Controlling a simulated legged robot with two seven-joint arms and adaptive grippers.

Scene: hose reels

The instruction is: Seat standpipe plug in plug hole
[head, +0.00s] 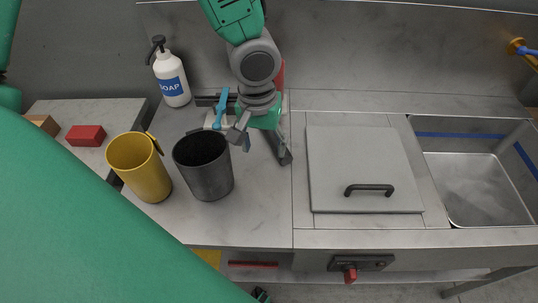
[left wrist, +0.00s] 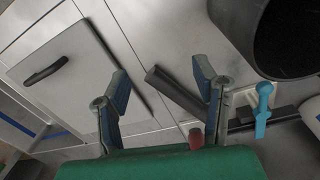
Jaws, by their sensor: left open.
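My left gripper (head: 263,145) hangs over the counter, right of the black cup, with its fingers apart and nothing between them that I can see held. The left wrist view shows the spread fingers (left wrist: 158,82) too. A dark grey tube-like piece (left wrist: 174,88), possibly the standpipe plug, lies on the counter beyond and between the fingers in that view. In the head view my gripper mostly hides that spot. An open steel sink basin (head: 470,185) is at the right. I cannot make out a plug hole in it. My right gripper is not in view.
A black cup (head: 206,170), a yellow cup (head: 142,170) and a soap bottle (head: 172,80) stand left of the gripper. A blue-handled tool (head: 220,108) is behind the black cup. A grey lid (head: 360,160) with a black handle lies between gripper and sink. A red block (head: 86,135) sits far left.

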